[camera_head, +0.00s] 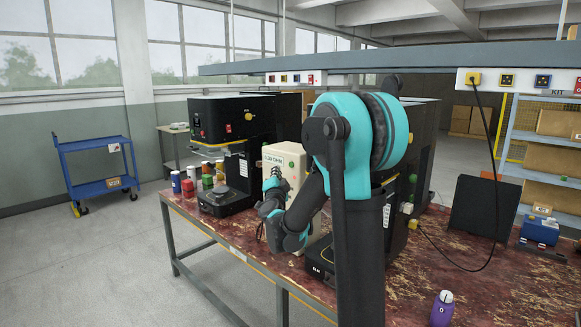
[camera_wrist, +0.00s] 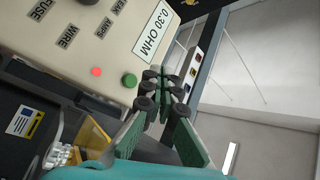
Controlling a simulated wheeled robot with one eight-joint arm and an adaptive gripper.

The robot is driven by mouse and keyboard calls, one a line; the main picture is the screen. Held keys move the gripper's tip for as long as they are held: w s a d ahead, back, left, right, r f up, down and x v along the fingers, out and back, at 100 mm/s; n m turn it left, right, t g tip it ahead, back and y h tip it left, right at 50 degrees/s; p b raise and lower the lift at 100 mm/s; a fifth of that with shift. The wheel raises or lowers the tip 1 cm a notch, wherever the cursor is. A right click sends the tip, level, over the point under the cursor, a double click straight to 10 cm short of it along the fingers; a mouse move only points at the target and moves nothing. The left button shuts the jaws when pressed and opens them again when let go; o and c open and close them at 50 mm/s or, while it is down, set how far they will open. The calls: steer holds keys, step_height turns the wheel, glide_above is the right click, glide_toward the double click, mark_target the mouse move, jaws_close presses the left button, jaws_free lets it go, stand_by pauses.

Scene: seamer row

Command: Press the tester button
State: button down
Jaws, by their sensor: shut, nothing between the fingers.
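The tester is a cream box (camera_head: 296,158) standing on the bench between black machines in the head view, partly hidden by my arm. In the wrist view, its tilted face (camera_wrist: 60,40) fills the upper left. It has a display reading "0.30 OHM" (camera_wrist: 155,30), labels including FUSE and WIRE, a bright red lamp (camera_wrist: 96,71) and a round green button (camera_wrist: 129,80). My gripper (camera_wrist: 160,76) is shut and empty. Its fingertips appear just right of the green button in the wrist view; contact cannot be told.
A black machine (camera_head: 232,119) stands left of the tester, with several coloured cans (camera_head: 188,187) beside it. A purple bottle (camera_head: 442,308) stands at the bench's front right. A blue cart (camera_head: 95,170) is on the floor at left. Bare bench top (camera_head: 420,270) lies to the right.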

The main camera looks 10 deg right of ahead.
steer(key=shift+w+d, duration=0.65)
steer(key=shift+d, duration=0.2)
steer(key=shift+w+d, duration=0.6)
steer(key=shift+d, duration=0.25)
steer(key=shift+w+d, duration=0.1)
steer(key=shift+d, duration=0.05)
steer(key=shift+w+d, duration=0.15)
steer(key=shift+d, duration=0.05)
steer(key=shift+w+d, duration=0.25)
steer(key=shift+d, duration=0.1)
stand_by(1.0)
steer(key=shift+a, duration=0.1)
steer(key=shift+s+a, duration=0.5)
steer(key=shift+a, duration=0.1)
stand_by(0.3)
steer(key=s+a, duration=0.1)
steer(key=a, duration=0.1)
steer(key=s+a, duration=0.2)
stand_by(0.5)
